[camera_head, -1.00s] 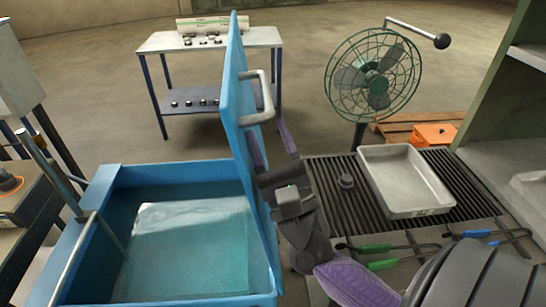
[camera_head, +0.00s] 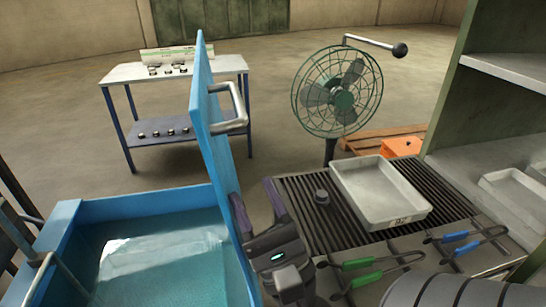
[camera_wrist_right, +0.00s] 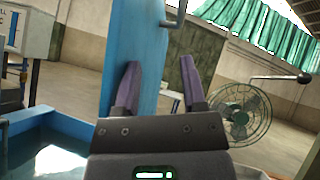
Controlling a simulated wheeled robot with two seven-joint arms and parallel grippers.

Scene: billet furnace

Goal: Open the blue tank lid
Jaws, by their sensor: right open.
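The blue tank lid (camera_head: 207,125) stands upright on the right side of the blue tank (camera_head: 125,207). Water shows in the tank. The lid's metal handle (camera_head: 238,108) is on its right face. My right gripper (camera_head: 254,190) is open and empty, below the handle and apart from it, close to the lid's right face. In the right wrist view the lid (camera_wrist_right: 133,45) rises behind the left finger of my right gripper (camera_wrist_right: 160,68); whether they touch I cannot tell. The handle (camera_wrist_right: 176,14) shows above the fingers. My left gripper is not in view.
A slatted grate with a metal tray (camera_head: 378,190) is to the right, with green-handled tongs (camera_head: 368,280) and blue-handled tongs (camera_head: 467,248) in front. A fan (camera_head: 337,92) and a small table (camera_head: 175,75) stand behind. Open floor lies between them.

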